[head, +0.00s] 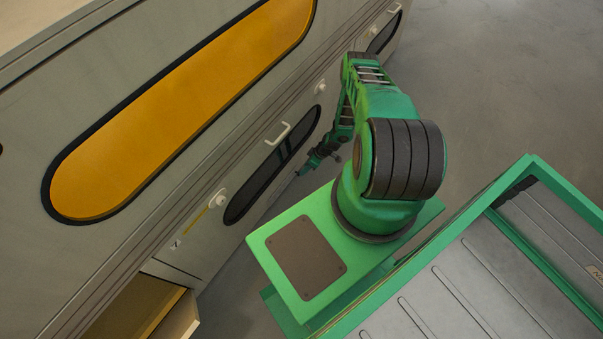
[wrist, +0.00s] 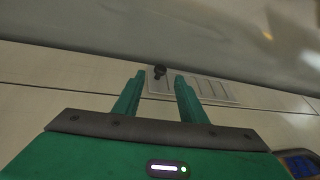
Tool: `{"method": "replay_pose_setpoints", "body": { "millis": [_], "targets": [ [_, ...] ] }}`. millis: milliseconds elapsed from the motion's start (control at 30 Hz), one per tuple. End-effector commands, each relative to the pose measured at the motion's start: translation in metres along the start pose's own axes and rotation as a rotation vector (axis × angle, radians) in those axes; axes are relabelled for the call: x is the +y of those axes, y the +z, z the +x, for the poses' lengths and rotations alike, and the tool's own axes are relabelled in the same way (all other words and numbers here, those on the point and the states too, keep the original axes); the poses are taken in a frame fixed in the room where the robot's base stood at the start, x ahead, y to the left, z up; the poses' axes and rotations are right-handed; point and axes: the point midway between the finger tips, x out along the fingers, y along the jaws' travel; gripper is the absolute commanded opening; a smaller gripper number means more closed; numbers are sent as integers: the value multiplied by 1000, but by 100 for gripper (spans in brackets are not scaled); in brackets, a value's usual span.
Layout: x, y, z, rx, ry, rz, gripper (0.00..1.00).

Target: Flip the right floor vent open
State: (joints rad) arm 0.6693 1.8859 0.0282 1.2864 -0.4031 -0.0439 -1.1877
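In the wrist view a pale, flat vent plate (wrist: 215,91) with slots on its right side lies low along the panel ahead. I cannot tell whether the fingers touch anything. In the head view my gripper (head: 306,168) is small, beside the long cabinet front. The vent does not show clearly there, so I cannot tell whether it is the right one.
The cabinet (head: 195,165) has a long orange window (head: 180,110) and a dark-windowed lower door (head: 272,165) with a pale handle (head: 278,134). An open drawer (head: 150,308) juts out at lower left. The grey floor (head: 500,75) is clear at upper right.

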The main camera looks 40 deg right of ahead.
Motion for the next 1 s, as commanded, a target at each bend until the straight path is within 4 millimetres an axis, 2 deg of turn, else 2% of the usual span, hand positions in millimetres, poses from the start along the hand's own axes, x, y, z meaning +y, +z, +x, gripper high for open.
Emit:
{"method": "replay_pose_setpoints", "body": {
  "millis": [100,300,500,800,867,967,1000],
  "targets": [
    [0,1,20,-1,0,0,38],
    [-1,0,44,-2,0,-2,38],
    [-1,0,54,-1,0,-1,38],
    [0,0,55,-1,0,-1,38],
    [0,0,55,-1,0,-1,26],
    [0,0,55,-1,0,-1,2],
    [0,0,55,-1,0,-1,0]
  ]
}}
